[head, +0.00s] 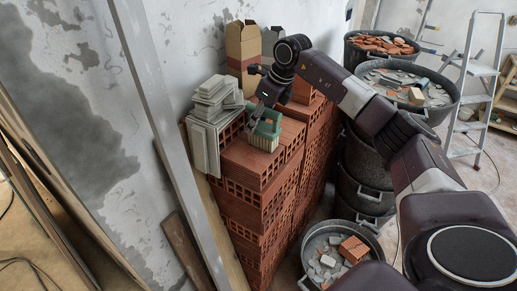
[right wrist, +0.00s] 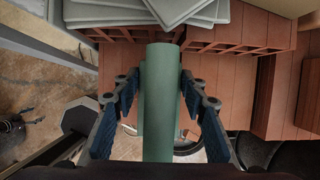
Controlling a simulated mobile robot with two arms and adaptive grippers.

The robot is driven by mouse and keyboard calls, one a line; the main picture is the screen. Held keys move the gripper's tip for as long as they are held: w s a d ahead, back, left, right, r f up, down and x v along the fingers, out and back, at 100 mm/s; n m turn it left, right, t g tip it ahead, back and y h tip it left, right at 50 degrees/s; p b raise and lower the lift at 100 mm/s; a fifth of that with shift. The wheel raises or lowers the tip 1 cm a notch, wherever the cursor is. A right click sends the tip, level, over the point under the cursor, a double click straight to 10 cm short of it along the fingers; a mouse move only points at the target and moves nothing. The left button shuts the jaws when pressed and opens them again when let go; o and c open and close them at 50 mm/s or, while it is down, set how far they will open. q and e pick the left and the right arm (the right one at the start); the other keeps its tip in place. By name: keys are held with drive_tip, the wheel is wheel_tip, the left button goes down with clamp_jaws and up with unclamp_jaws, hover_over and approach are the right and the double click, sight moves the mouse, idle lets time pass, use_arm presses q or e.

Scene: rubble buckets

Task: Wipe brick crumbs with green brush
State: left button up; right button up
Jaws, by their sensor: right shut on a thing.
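The green brush (head: 269,126) is upright on top of the red brick stack (head: 240,160), its pale bristles down at the brick surface. My right gripper (head: 262,103) comes in from above and is shut on its green handle. In the right wrist view the handle (right wrist: 160,95) lies between the two dark fingers of the gripper (right wrist: 160,112). Whether the bristles press on the bricks cannot be told. No separate brick crumbs can be made out on the stack at this size. My left gripper is not in view.
Grey tiles (head: 214,105) are piled at the stack's left edge. A cardboard box (head: 242,48) stands behind. Rubble buckets (head: 447,102) line the right side, and a lower one (head: 372,247) stands in front. A stepladder (head: 480,70) is at the far right.

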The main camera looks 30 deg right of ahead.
drive_tip(key=shift+w+d, duration=0.35)
drive_tip(key=shift+d, duration=0.45)
drive_tip(key=shift+s+a+f, duration=0.1)
drive_tip(key=shift+s+a, duration=0.25)
drive_tip(key=shift+a, duration=0.35)
drive_tip(key=shift+s+a+f, duration=0.1)
drive_tip(key=shift+s+a, duration=0.2)
drive_tip(key=shift+a, duration=0.45)
drive_tip(key=shift+s+a+f, duration=0.1)
drive_tip(key=shift+s+a, duration=0.25)
drive_tip(key=shift+a, duration=0.35)
drive_tip(key=shift+a, duration=0.15)
drive_tip(key=shift+s+a+r, duration=0.1)
drive_tip(key=shift+s+a, duration=0.15)
drive_tip(key=shift+a, duration=0.35)
drive_tip(key=shift+s+a+f, duration=0.1)
drive_tip(key=shift+s+a, duration=0.2)
drive_tip(key=shift+a, duration=0.3)
drive_tip(key=shift+s+a+r, duration=0.1)
drive_tip(key=shift+s+a, duration=0.15)
drive_tip(key=shift+a, duration=0.35)
drive_tip(key=shift+d, duration=0.1)
